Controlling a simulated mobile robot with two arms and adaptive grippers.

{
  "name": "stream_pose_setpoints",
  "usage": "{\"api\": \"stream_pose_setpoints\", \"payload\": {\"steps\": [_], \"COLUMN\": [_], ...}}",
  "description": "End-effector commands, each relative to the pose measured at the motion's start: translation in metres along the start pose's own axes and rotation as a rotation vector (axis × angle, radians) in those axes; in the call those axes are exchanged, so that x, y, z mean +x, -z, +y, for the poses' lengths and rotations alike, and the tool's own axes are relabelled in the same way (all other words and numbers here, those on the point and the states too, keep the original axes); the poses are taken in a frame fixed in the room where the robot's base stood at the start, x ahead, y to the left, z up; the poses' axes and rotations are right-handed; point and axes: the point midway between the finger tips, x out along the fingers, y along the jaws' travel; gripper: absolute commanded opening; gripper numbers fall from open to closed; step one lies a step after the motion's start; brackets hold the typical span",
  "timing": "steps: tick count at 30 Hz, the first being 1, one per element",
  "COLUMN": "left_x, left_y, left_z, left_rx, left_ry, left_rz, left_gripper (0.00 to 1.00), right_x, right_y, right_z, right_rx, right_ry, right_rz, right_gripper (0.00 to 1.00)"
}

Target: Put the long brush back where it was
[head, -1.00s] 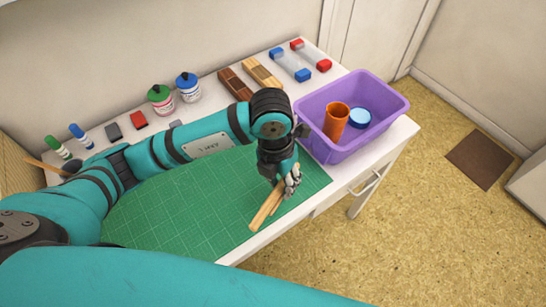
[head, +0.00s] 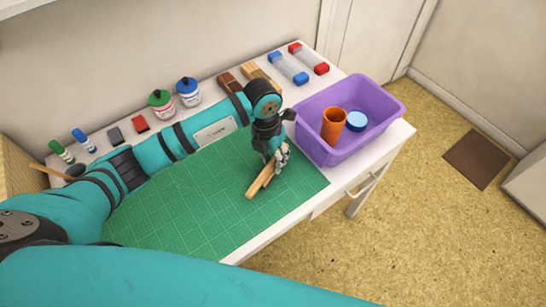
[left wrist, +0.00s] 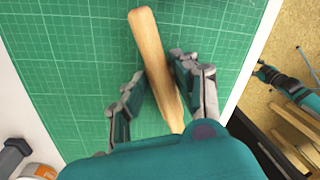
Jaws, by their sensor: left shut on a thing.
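My left gripper (head: 275,158) is over the right part of the green cutting mat (head: 190,205), pointing down. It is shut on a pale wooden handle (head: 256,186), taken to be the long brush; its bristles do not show. In the left wrist view the handle (left wrist: 155,60) sticks out between the two fingers (left wrist: 152,95), slightly tilted, over the mat. I cannot tell if it touches the mat. At the far left, another thin wooden handle (head: 45,169) leans from a dark cup (head: 75,171), partly hidden by my arm. My right gripper's jaws cannot be made out in the left wrist view.
A purple bin (head: 312,135) with an orange cup (head: 333,124) and a blue round lid (head: 356,120) stands right of the gripper. The mat's left and front parts are clear.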

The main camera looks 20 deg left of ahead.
Motion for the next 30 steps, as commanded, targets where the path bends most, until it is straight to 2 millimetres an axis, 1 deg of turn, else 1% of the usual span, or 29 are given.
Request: {"api": "stream_pose_setpoints", "payload": {"steps": [6, 7, 10, 12, 19, 21, 23, 26, 30], "left_x": [0.005, 0.003, 0.003, 0.003, 0.002, -0.002, -0.005, -0.020, -0.050], "left_y": [0.000, 0.000, 0.000, 0.000, 0.000, 0.000, -0.001, -0.001, -0.001], "left_z": [0.001, 0.000, 0.000, 0.000, 0.000, 0.000, 0.000, 0.000, 0.001], "left_rx": [0.000, 0.000, 0.000, 0.000, 0.000, 0.000, 0.000, 0.002, 0.002], "left_ry": [-0.001, -0.001, -0.001, 0.000, 0.000, 0.000, 0.000, -0.001, -0.002], "left_rz": [0.000, 0.000, 0.001, 0.001, 0.000, 0.000, -0.003, -0.005, -0.006], "left_gripper": [0.00, 0.33, 0.46, 0.52, 0.52, 0.52, 0.52, 0.52, 0.52], "right_x": [0.004, 0.003, 0.003, 0.003, 0.002, -0.001, 0.001, 0.004, 0.008], "right_y": [0.000, 0.000, 0.000, 0.000, 0.000, 0.000, 0.000, -0.001, -0.001], "right_z": [0.000, 0.000, 0.001, 0.001, 0.003, 0.003, 0.004, 0.004, 0.004], "right_rx": [0.000, 0.000, 0.000, 0.000, 0.000, 0.000, 0.000, 0.000, 0.000], "right_ry": [0.000, 0.000, -0.001, -0.001, -0.003, -0.004, -0.005, -0.005, -0.005], "right_rz": [0.000, 0.000, 0.000, 0.000, 0.000, 0.000, 0.000, 0.000, 0.000], "right_gripper": [0.53, 0.53, 0.53, 0.53, 0.53, 0.53, 0.53, 0.53, 0.53]}}
